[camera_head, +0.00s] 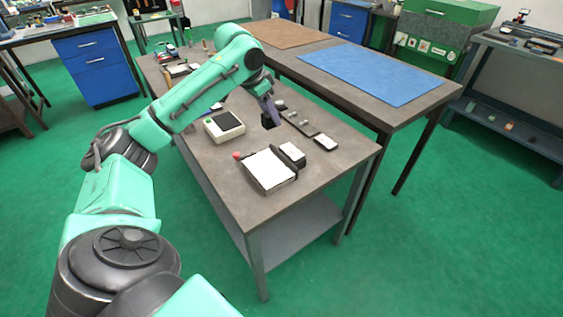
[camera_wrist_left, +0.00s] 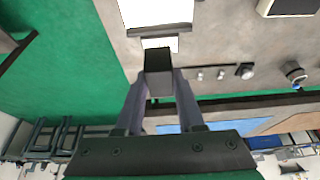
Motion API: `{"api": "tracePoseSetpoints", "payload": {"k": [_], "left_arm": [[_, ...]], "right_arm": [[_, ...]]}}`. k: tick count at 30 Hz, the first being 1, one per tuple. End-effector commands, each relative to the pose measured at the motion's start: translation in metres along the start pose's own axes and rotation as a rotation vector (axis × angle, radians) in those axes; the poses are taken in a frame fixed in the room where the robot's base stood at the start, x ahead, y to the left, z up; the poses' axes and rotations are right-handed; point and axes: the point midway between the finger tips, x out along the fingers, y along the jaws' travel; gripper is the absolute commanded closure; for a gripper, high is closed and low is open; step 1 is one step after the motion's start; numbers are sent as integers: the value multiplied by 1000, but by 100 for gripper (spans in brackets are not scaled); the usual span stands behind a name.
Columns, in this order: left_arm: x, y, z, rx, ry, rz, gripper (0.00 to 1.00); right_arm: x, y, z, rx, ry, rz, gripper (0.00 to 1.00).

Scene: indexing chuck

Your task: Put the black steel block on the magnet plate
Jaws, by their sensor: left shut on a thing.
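My left gripper (camera_head: 268,112) is shut on the black steel block (camera_head: 268,123) and holds it over the grey workbench. In the left wrist view the dark block (camera_wrist_left: 158,62) sits between the two fingertips. A flat white plate in a dark frame with a red knob (camera_head: 269,169) lies near the bench's near end; it shows at the top of the wrist view (camera_wrist_left: 156,10). A cream box with a dark top (camera_head: 224,125) stands left of the block. I cannot tell for sure which of these is the magnet plate. My right gripper is not in view.
A small white-faced piece (camera_head: 292,153) stands beside the white plate, and another (camera_head: 326,143) lies to its right. A dark strip with small parts (camera_head: 299,121) lies right of the block. A second table carries a blue mat (camera_head: 372,73). The bench's near left corner is bare.

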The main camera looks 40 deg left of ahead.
Motion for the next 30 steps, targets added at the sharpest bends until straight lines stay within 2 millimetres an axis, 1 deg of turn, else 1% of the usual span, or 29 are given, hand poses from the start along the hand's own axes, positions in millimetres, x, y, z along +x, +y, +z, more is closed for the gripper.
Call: {"api": "tracePoseSetpoints", "payload": {"k": [1, 3, 7, 9, 13, 18, 21, 29, 30], "left_arm": [[17, 0, 9, 1, -6, -1, 100], [38, 0, 17, 0, -6, 0, 100], [74, 1, 31, 1, -3, 2, 100], [88, 1, 37, 2, -1, 1, 100], [106, 1, 44, 1, 1, 1, 100], [135, 1, 55, 1, 2, 2, 100], [140, 1, 57, 2, 5, 0, 100], [142, 1, 58, 2, 4, 1, 100], [144, 1, 59, 1, 1, 2, 59]], "right_arm": [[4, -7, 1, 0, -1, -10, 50], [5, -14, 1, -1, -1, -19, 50], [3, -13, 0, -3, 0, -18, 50], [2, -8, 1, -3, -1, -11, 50], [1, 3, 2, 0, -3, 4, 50], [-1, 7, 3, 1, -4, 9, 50], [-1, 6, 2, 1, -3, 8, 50], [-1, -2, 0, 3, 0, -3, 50], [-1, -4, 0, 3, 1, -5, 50]]}}
